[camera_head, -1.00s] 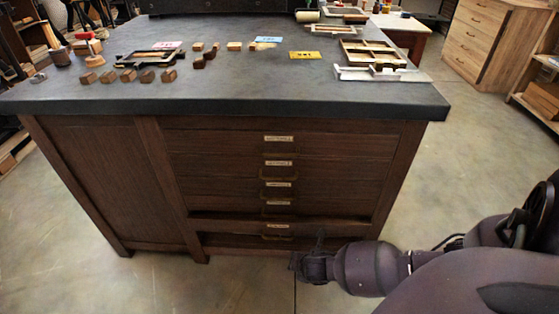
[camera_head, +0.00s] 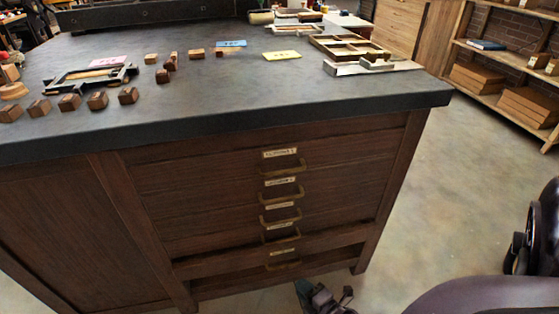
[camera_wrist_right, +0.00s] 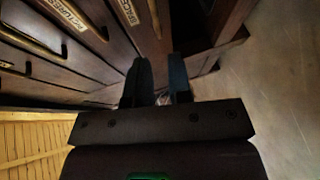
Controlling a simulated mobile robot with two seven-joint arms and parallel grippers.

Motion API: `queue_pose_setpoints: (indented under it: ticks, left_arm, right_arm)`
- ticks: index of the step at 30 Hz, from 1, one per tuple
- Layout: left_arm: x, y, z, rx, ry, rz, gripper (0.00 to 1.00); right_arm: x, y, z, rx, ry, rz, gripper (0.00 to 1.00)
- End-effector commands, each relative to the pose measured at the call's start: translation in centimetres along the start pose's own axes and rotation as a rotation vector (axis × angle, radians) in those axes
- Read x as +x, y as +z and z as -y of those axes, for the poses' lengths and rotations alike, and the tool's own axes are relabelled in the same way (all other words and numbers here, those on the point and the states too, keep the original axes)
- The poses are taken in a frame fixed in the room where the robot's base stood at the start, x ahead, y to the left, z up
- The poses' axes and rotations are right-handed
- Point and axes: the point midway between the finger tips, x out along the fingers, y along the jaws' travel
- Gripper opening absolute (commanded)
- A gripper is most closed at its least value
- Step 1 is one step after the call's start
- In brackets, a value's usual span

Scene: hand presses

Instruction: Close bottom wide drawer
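The bottom wide drawer (camera_head: 325,244) is the lowest in a stack of brown wooden drawers with brass handles and pale labels. Its front stands slightly forward, with a dark gap along its top edge, so it looks partly open. Its handle (camera_head: 284,264) is near the middle of the front. My right gripper (camera_head: 325,292) is at the bottom edge of the head view, below and in front of the drawer, apart from its handle. In the wrist view its two fingers (camera_wrist_right: 160,82) are apart with nothing seen between them. My left gripper is out of view.
The dark worktop (camera_head: 230,105) overhangs the drawers. Wooden blocks (camera_head: 97,100), a dark frame (camera_head: 92,78) and wooden trays (camera_head: 348,47) lie on it. A shelf unit (camera_head: 510,75) stands at the back right.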

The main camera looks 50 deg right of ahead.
Motion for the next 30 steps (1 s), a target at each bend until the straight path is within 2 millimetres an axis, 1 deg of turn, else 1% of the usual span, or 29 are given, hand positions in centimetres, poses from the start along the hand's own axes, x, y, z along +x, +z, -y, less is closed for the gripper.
queue_pose_setpoints:
  ticks: [1,4,8,11,14,22,27,30]
  left_arm:
    - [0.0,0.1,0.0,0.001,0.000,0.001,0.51]
    - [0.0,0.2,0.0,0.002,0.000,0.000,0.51]
    - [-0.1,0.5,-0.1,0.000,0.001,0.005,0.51]
    - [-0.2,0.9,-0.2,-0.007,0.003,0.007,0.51]
    - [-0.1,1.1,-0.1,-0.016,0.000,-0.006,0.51]
    - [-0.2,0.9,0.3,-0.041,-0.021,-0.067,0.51]
    - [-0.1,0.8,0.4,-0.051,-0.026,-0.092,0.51]
    - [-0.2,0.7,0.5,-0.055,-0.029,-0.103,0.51]
  right_arm:
    - [-0.4,0.3,0.3,0.008,0.012,0.018,0.19]
    - [-0.6,0.7,0.2,0.015,0.033,0.038,0.19]
    - [0.1,0.9,0.2,0.015,0.039,0.042,0.19]
    - [1.3,0.9,0.3,0.015,0.037,0.041,0.19]
    - [2.9,1.0,0.3,0.015,0.036,0.040,0.19]
    - [7.4,1.1,0.2,0.014,0.034,0.040,0.19]
    - [9.2,1.2,0.0,0.014,0.034,0.040,0.19]
    - [9.8,1.2,-0.1,0.015,0.036,0.040,0.19]
